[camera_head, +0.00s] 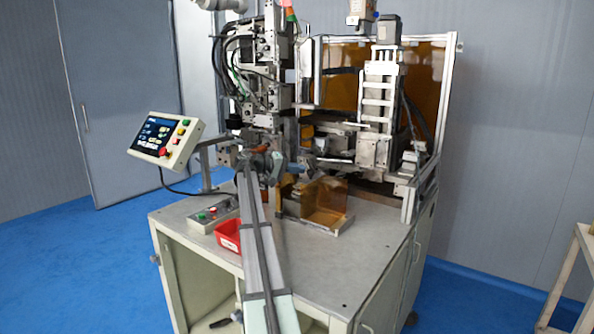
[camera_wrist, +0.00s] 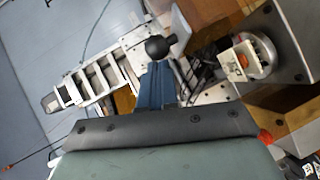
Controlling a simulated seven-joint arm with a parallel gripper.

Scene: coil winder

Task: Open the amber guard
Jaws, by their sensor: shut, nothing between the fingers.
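The amber guard (camera_head: 325,198) is a small see-through amber cover low at the front of the winder, on the table top. I cannot tell from its shape alone whether it is open or shut. My gripper (camera_wrist: 157,68) has blue fingers that are shut and hold nothing. In the head view it is at the end of my arm, up and left of the guard, and its tips are hard to make out. In the wrist view a black ball knob (camera_wrist: 158,47) shows right at the fingertips; I cannot tell whether they touch or what the knob belongs to.
Larger amber panels (camera_head: 430,75) stand at the back of the winder. A control screen (camera_head: 163,140), a button box (camera_head: 212,214) and a red tray (camera_head: 228,236) are at the left. The table's front right (camera_head: 350,265) is clear.

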